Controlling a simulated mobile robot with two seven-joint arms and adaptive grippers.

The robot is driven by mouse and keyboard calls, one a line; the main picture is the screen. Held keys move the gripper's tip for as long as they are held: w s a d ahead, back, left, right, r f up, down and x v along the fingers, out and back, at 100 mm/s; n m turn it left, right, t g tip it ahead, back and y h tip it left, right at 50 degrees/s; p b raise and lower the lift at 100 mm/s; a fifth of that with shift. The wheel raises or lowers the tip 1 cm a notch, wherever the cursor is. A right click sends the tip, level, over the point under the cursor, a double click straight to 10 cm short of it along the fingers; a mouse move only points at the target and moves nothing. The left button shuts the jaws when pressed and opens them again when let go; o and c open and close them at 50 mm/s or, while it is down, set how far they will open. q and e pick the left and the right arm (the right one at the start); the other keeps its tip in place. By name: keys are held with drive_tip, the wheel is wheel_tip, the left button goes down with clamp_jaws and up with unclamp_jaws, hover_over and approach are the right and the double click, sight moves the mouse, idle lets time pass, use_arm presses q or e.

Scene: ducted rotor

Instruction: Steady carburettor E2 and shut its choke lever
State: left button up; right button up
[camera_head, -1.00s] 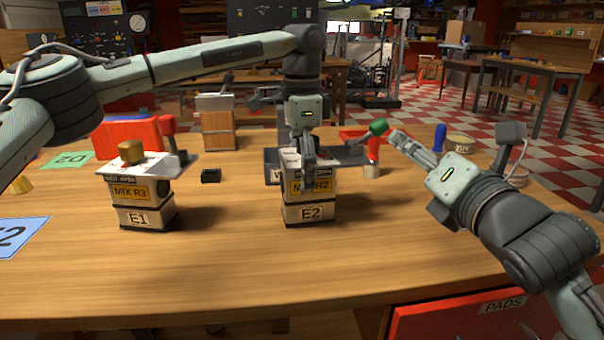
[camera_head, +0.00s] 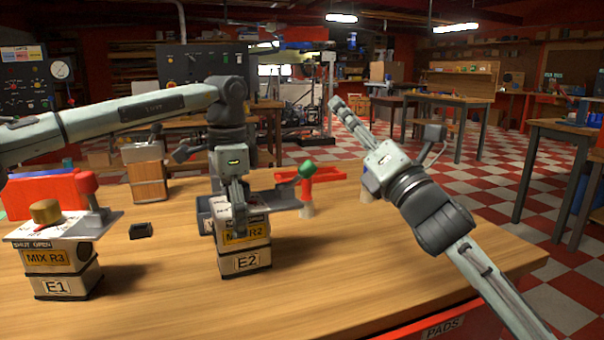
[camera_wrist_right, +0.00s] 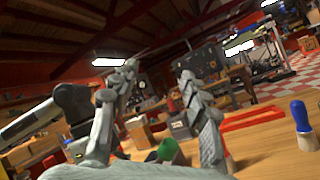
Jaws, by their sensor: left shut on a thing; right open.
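Carburettor E2 (camera_head: 246,262) stands upright on the wooden table, its label facing me. My left gripper (camera_head: 239,212) points down onto its top and is shut on it; the fingers hide what they grip there. E2's choke lever leans out to the right and ends in a green knob (camera_head: 306,169). My right gripper (camera_head: 340,108) is open and empty, pointing up, above and right of that knob. In the right wrist view, the knob (camera_wrist_right: 167,150) shows low between the spread fingers (camera_wrist_right: 158,80), closer to the wrist than the tips; I see no contact.
A red-handled tool (camera_head: 307,197) stands just below the green knob, with a red tray (camera_head: 335,174) behind. A small black block (camera_head: 140,230) lies between the carburettors. The table's front right is clear.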

drive_tip(key=w+r+n+y, duration=0.1)
drive_tip(key=r+n+y, duration=0.1)
drive_tip(key=y, duration=0.1)
drive_tip(key=n+g+y, duration=0.4)
drive_tip(key=n+g, duration=0.6)
drive_tip(key=g, duration=0.8)
approach(308, 168)
drive_tip(key=w+a, duration=0.1)
drive_tip(key=a, duration=0.2)
drive_tip(key=w+a, duration=0.1)
drive_tip(key=a, duration=0.5)
drive_tip(key=shift+w+a+f, duration=0.2)
drive_tip(key=shift+w+a, duration=0.2)
clamp_jaws()
